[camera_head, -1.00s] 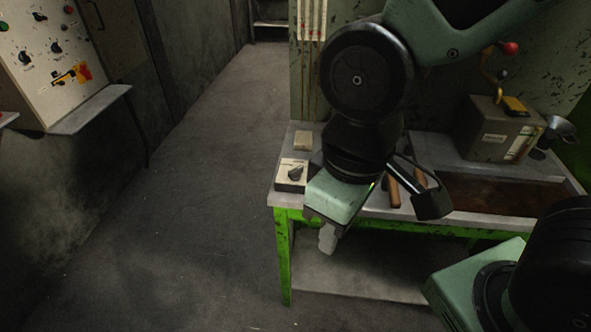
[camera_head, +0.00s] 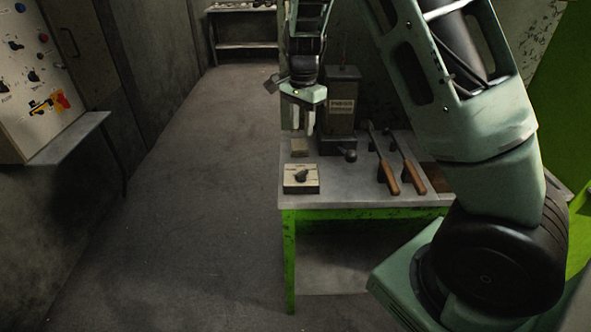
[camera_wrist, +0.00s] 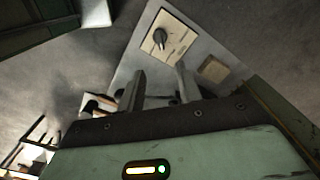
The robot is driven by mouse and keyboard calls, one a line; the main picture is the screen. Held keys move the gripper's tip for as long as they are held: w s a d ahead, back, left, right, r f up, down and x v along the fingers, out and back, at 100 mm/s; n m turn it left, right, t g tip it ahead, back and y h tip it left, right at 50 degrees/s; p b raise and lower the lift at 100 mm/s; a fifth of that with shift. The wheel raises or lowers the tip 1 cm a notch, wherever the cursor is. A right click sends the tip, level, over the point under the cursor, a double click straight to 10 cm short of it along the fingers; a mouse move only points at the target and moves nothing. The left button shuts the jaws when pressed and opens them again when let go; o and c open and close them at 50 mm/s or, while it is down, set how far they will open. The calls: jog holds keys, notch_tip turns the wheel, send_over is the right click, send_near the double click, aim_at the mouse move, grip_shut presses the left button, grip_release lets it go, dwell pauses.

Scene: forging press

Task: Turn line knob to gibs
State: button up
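The line knob (camera_head: 301,175) is a dark pointer knob on a small cream box (camera_head: 290,187) at the left front corner of the bench. Its pointer lies aslant; the labels are too small to read. In the wrist view the knob (camera_wrist: 160,38) shows ahead of the fingers, on its cream plate (camera_wrist: 184,32). My gripper (camera_head: 302,120) points down above the back left of the bench, beyond the knob box and apart from it. In the wrist view my gripper (camera_wrist: 160,85) has its two fingers apart with nothing between them.
A tan block (camera_head: 300,147) lies behind the knob box. A grey labelled box (camera_head: 342,105) stands at the back. Two wooden-handled tools (camera_head: 388,178) lie to the right on the green-legged bench (camera_head: 340,190). A control panel (camera_head: 35,90) is at far left; the floor between is clear.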

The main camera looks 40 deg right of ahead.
aim_at(301, 172)
notch_tip(301, 172, down, 15)
jog(key=shift+f+p, duration=0.2)
jog(key=shift+p, duration=0.9)
grip_shut()
